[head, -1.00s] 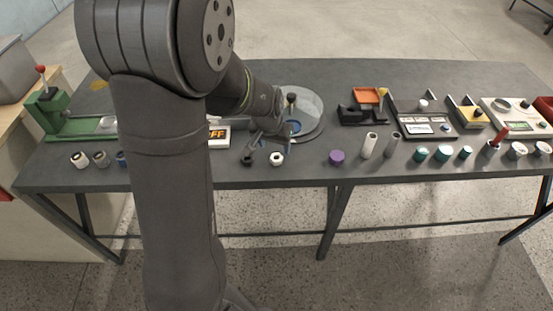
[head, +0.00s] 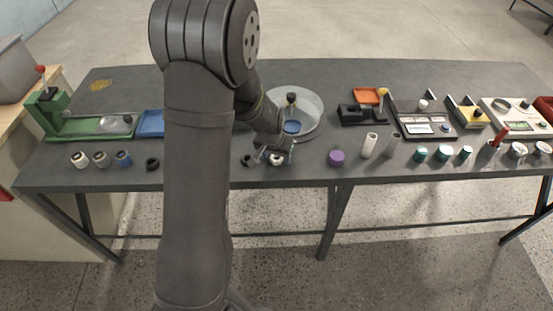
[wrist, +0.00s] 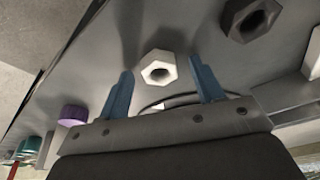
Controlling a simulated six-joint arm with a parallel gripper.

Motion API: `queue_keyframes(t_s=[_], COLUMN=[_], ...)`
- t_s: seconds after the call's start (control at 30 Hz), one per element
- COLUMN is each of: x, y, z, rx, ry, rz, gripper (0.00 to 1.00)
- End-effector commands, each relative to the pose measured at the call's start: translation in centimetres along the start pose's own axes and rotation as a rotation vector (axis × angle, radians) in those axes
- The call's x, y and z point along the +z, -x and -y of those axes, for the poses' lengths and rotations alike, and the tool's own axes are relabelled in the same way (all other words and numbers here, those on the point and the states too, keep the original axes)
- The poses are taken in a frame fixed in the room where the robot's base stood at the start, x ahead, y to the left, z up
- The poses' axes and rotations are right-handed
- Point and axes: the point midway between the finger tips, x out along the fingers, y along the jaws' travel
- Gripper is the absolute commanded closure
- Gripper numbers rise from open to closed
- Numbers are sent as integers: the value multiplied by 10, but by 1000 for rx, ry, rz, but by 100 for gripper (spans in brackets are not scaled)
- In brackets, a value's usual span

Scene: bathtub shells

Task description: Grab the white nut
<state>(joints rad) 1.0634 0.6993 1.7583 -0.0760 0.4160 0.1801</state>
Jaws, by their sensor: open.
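The white nut (head: 276,160) lies on the dark table near its front edge, partly hidden by my gripper. It also shows in the wrist view (wrist: 158,68), a hexagon with a dark round hole. My gripper (head: 273,153) is open, with its blue fingers low around the white nut's position. In the wrist view my gripper (wrist: 161,70) has one finger to each side of the nut, with gaps and nothing held. I cannot tell how far the fingertips are above the table.
A black nut (head: 248,160) lies just left of the white nut and shows in the wrist view (wrist: 252,18). A purple cylinder (head: 336,158) stands to the right. A round grey plate (head: 312,105) lies behind my gripper. The table's front edge is close.

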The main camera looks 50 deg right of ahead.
Motion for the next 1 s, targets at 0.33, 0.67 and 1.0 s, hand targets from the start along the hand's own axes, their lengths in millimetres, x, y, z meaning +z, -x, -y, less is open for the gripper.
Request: queue_keyframes(t_s=[0.33, 0.67, 1.0], x=[0, 0, -6], y=[0, 0, 20], z=[0, 0, 0], rx=[0, 0, 0], ry=[0, 0, 0], rz=[0, 0, -3], gripper=[83, 88, 88])
